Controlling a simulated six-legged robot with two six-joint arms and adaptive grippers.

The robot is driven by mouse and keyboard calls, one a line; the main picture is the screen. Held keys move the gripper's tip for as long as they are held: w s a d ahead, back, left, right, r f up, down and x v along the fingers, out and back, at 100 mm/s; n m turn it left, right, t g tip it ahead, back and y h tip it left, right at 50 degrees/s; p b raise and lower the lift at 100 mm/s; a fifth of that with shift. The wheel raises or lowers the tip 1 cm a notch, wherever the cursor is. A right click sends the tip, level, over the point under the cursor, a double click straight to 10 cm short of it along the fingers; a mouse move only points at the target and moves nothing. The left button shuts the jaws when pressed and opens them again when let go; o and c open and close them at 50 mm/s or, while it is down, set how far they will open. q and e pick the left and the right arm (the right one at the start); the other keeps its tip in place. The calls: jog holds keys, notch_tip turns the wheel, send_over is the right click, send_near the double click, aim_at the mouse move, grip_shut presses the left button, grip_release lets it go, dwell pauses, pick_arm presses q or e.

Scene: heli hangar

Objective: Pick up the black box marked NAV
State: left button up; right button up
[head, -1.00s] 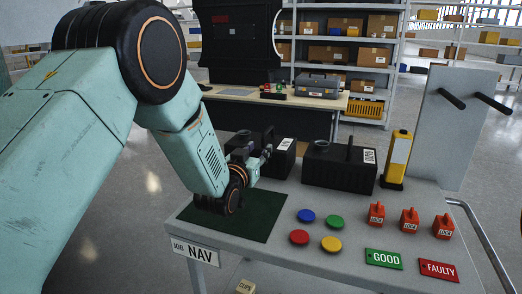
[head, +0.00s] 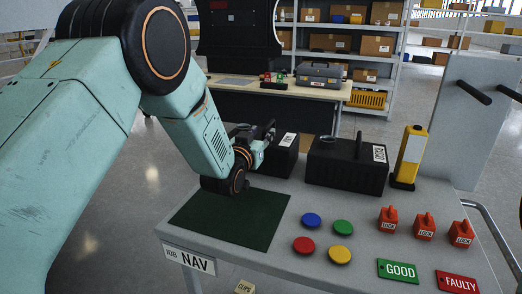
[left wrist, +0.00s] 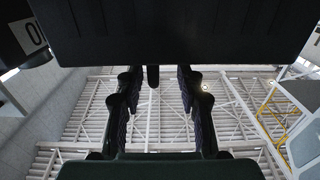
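The left black box (head: 279,160) stands on the grey cart behind the green mat, with a small white label whose text I cannot read surely. My left gripper (head: 268,132) is at its top left, partly hiding it. In the left wrist view a black box (left wrist: 185,30) fills the top, with a dark handle-like bar (left wrist: 153,76) sticking out between my two fingers (left wrist: 158,112). The fingers are open, with a gap on each side of the bar. A second black box (head: 345,170) with a white label stands to the right. My right gripper is not in view.
The dark green mat (head: 230,220) is empty; a JOB NAV sign (head: 190,261) is on the cart's front edge. Coloured discs (head: 311,220), red LOCK tags (head: 424,228), GOOD (head: 397,270) and FAULTY (head: 458,283) plates lie right. A yellow device (head: 411,155) stands behind.

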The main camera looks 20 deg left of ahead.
aim_at(269, 123)
pick_arm(q)
jog(key=w, duration=0.1)
jog(key=w+b, duration=0.1)
jog(key=w+d, duration=0.1)
jog(key=shift+w+r, duration=0.3)
jog(key=shift+w, duration=0.05)
jog(key=shift+w+a+b, duration=0.1)
jog(key=shift+w+b, duration=0.2)
jog(key=shift+w, duration=0.4)
jog(key=shift+r, duration=0.1)
jog(key=c, duration=0.4)
grip_shut()
